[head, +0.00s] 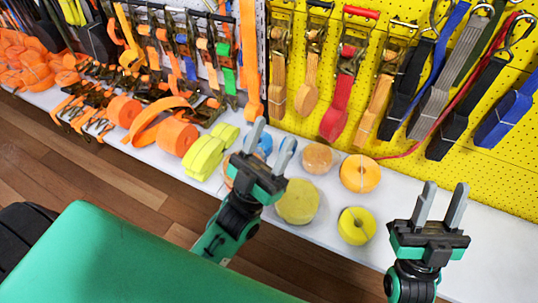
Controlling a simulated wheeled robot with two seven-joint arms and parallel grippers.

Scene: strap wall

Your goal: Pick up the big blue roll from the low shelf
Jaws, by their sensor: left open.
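The big blue roll (265,144) sits on the low white shelf (330,233), mostly hidden behind my left gripper. My right gripper (441,205) is open and empty, over the right part of the shelf.
Around the blue roll are yellow-green rolls (205,157), a tan roll (317,157), an orange roll (360,173), a dull yellow roll (298,202) and a yellow roll (357,226). Straps hang on the yellow pegboard (405,165) behind. The shelf's right end is bare.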

